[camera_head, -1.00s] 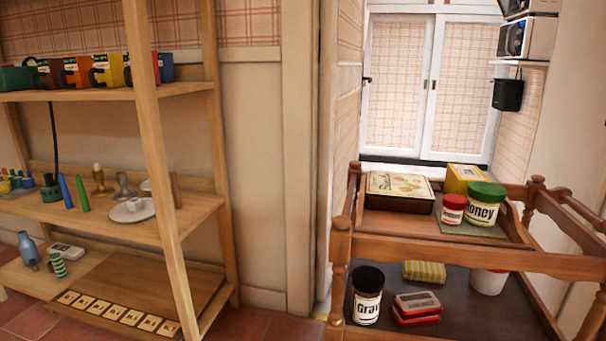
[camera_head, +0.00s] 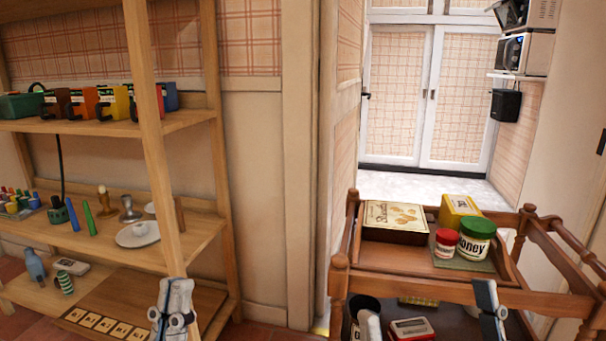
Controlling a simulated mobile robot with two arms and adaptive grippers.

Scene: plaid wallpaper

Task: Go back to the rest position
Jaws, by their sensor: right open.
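My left gripper (camera_head: 172,309) shows at the bottom edge, in front of the wooden shelf's lower board. Its fingers are close together and I see nothing held in it. My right gripper (camera_head: 430,316) is at the bottom edge in front of the cart's lower tray. Its two fingers stand wide apart, with nothing gripped between them. The rest of both arms is below the picture.
The wooden shelf (camera_head: 155,150) at left holds mugs, candlesticks and a plate. The wooden cart (camera_head: 420,284) at right carries a box (camera_head: 395,217), a honey jar (camera_head: 477,240) and a smaller red-lidded jar (camera_head: 446,243). A bare wall stands between them.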

